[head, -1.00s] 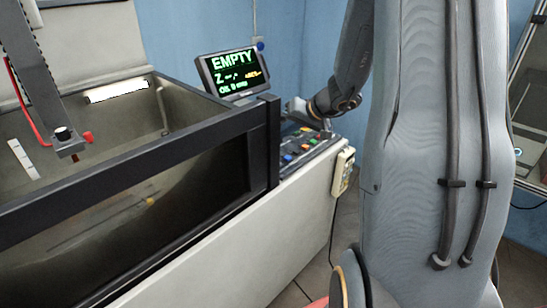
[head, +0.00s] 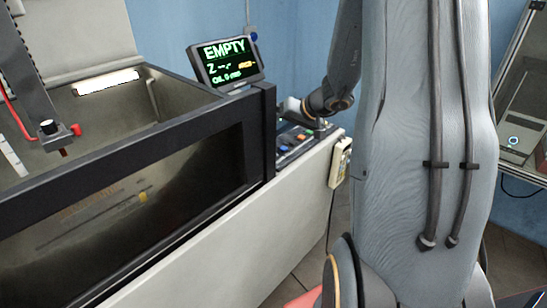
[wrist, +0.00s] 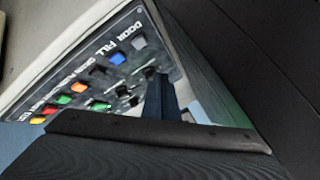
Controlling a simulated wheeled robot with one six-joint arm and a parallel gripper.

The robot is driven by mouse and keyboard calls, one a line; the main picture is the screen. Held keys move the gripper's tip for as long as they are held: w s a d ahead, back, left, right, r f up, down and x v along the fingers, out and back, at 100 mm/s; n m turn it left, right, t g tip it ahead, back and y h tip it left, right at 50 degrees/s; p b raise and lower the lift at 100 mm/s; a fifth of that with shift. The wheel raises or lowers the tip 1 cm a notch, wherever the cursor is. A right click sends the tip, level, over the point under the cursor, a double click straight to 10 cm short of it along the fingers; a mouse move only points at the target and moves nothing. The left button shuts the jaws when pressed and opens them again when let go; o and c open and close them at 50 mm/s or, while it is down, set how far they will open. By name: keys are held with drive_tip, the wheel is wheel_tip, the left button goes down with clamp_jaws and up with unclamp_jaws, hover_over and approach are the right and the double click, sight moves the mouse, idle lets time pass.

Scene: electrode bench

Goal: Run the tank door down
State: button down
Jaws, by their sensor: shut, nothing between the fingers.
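The tank door (head: 130,200) is a dark-framed front with a dark window. It stands upright across the front of the tank, its top rail level with the tank rim. The button panel (wrist: 125,65) fills the upper left of the wrist view, with the words DOOR and FILL legible. A grey button (wrist: 138,44) is by DOOR and a blue button (wrist: 117,57) by FILL. My gripper (wrist: 158,76) is shut and empty, its dark tip over the panel's lower part.
A screen (head: 226,62) reading EMPTY stands on the tank's back corner. A hand-held pendant (head: 340,162) hangs on the cabinet side. The electrode head (head: 52,132) hangs over the open tank. A glazed cabinet (head: 522,90) stands at the far right.

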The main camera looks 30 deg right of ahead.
wheel_tip(320, 180, down, 3)
drive_tip(key=shift+r+b, duration=0.1)
drive_tip(key=shift+b, duration=0.4)
wheel_tip(320, 180, down, 2)
drive_tip(key=b, duration=0.3)
